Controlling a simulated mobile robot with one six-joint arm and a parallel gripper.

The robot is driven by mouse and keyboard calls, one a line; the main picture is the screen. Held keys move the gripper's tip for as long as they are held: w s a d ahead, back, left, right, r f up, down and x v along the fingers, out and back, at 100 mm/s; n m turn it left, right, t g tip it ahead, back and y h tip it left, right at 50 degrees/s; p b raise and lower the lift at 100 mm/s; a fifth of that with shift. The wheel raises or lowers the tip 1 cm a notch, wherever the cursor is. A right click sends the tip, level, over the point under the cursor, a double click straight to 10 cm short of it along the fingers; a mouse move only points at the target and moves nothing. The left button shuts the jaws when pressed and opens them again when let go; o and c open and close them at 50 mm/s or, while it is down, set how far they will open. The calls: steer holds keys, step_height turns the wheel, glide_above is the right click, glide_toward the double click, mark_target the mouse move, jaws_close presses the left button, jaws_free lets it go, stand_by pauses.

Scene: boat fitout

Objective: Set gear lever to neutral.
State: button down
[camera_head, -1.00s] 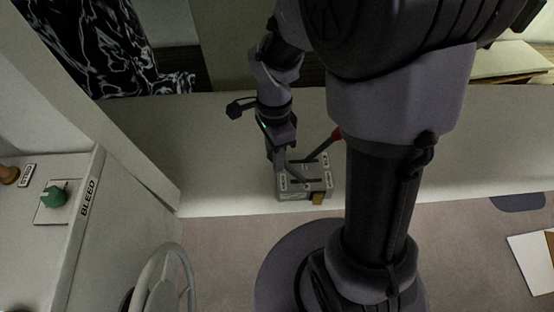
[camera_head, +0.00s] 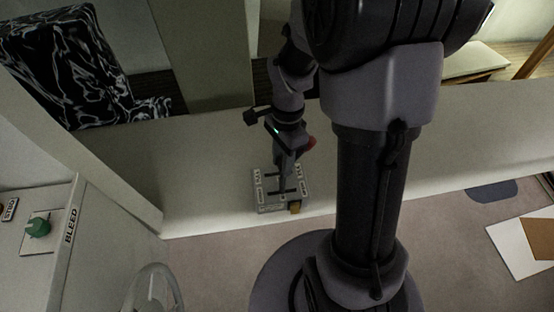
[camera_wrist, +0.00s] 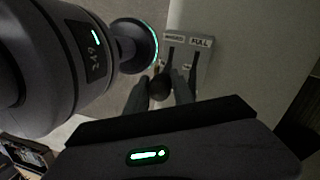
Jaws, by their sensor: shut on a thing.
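A small grey control box (camera_head: 269,206) with white labels and slots sits near the front edge of the pale bench. My gripper (camera_head: 284,178) is directly over the box, reaching down to it. In the wrist view my gripper (camera_wrist: 160,92) is shut on the dark round knob of the gear lever (camera_wrist: 160,87), with a finger on each side. The gear lever's shaft is largely hidden. A second lever with a red knob (camera_head: 311,142) shows just right of the gripper, its shaft mostly hidden. In the wrist view the box (camera_wrist: 202,60) shows a "FULL" label; I cannot read the lever's position.
The pale bench (camera_head: 420,145) is mostly clear to the right. At left stands a panel with a green knob (camera_head: 38,227) marked BLEED. A grey wheel rim (camera_head: 155,285) is at the lower left. A patterned black seat (camera_head: 60,60) stands behind.

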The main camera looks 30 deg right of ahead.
steer(key=shift+s, duration=0.1)
steer(key=c, duration=1.1)
jaws_free()
steer(key=shift+d, duration=0.1)
steer(key=r+p, duration=0.2)
steer(key=r, duration=0.3)
steer(key=w+d+r+p, duration=0.1)
steer(key=r+p, duration=0.1)
steer(key=r, duration=0.4)
steer(key=w+d+r+p, duration=0.1)
steer(key=r+p, duration=0.1)
steer(key=r, duration=0.4)
steer(key=shift+w, duration=0.15)
